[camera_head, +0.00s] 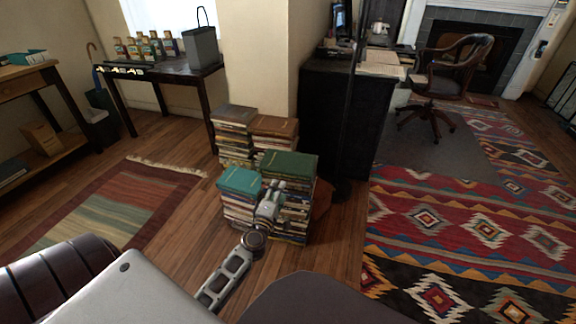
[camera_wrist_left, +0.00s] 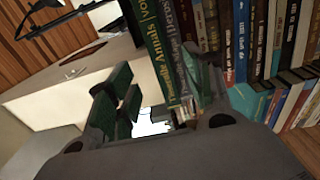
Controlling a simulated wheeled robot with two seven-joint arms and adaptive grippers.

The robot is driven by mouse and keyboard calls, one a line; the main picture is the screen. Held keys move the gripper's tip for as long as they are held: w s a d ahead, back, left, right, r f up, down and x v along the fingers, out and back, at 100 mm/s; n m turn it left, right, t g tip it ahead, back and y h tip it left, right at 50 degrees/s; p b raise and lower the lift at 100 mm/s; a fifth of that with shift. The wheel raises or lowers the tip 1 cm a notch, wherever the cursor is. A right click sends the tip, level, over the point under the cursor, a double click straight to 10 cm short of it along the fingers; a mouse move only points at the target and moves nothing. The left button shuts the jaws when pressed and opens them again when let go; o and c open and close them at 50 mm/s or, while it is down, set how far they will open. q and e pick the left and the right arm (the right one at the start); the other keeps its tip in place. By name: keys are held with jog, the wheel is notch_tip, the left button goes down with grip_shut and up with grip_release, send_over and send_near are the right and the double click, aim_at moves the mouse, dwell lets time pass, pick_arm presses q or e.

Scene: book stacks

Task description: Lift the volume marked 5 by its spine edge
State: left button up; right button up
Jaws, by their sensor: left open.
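Stacks of books stand on the wood floor in the head view. The front two stacks have a dark green book (camera_head: 291,164) and a teal book (camera_head: 239,181) on top. I cannot make out a mark 5 on any spine. My left gripper (camera_head: 271,192) is at the front of these stacks, covering some spines. In the left wrist view the gripper (camera_wrist_left: 163,98) is open, its fingers apart. A green spine with pale lettering (camera_wrist_left: 150,48) appears beside the right finger; I cannot tell whether they touch. My right gripper is not in view.
Two more stacks, topped by a grey book (camera_head: 235,113) and a brown book (camera_head: 274,126), stand behind, near the wall corner. A black cabinet (camera_head: 340,125) is close on the right. A striped rug (camera_head: 125,205) lies left; the floor between is clear.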

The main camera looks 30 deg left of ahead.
aim_at(284, 175)
pick_arm(q)
jog(key=shift+x, duration=2.15)
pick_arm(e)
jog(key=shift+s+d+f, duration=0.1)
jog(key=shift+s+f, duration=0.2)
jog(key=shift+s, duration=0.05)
pick_arm(q)
jog(key=shift+w, duration=0.1)
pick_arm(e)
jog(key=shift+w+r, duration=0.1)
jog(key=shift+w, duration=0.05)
pick_arm(q)
jog(key=shift+w+a, duration=0.2)
jog(key=shift+w, duration=0.2)
jog(key=shift+a+b+x, duration=0.2)
jog(key=shift+b+x, duration=0.25)
jog(key=shift+x, duration=1.45)
jog(key=shift+w+r, duration=0.1)
jog(key=shift+r, duration=0.05)
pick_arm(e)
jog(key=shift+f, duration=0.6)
